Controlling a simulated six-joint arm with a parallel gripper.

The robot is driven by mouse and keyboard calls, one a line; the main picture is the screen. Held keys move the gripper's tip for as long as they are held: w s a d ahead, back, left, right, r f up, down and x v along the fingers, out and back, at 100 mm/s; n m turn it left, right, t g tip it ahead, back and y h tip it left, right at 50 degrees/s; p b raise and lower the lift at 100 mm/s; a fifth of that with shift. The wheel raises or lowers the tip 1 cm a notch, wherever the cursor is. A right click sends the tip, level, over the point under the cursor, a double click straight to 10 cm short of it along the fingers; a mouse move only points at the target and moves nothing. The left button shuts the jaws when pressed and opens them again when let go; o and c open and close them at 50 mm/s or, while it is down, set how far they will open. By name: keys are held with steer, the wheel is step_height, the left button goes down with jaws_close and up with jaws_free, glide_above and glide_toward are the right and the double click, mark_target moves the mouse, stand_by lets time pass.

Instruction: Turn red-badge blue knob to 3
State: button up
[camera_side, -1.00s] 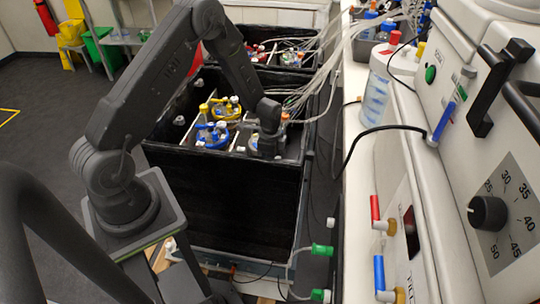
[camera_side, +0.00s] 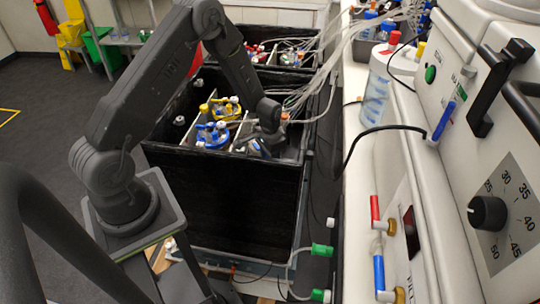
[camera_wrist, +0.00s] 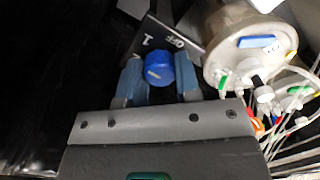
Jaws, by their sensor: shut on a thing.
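A blue knob (camera_wrist: 158,70) with a pale pointer mark sits on a dark plate (camera_wrist: 185,38) printed with "OFF" and "1"; no 3 can be read. My gripper (camera_wrist: 160,80) is shut on the knob, one finger on each side. In the side view my gripper (camera_side: 262,139) reaches down into the front right part of the black box, and the knob cannot be made out there. A grey vessel (camera_wrist: 228,22) beside the knob carries a blue badge (camera_wrist: 256,42). No red badge shows in the wrist view.
The black box (camera_side: 230,205) has tall walls around my gripper. Blue-capped (camera_side: 212,135) and yellow-capped (camera_side: 226,107) vessels stand to the left behind a divider. Pale tubes (camera_side: 318,68) run from the box to the bench at the right.

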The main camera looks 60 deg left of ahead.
steer(key=shift+n, duration=0.5)
steer(key=o, duration=0.9)
steer(key=shift+o, duration=0.2)
steer(key=shift+r, duration=0.1)
step_height(320, 180, up, 14)
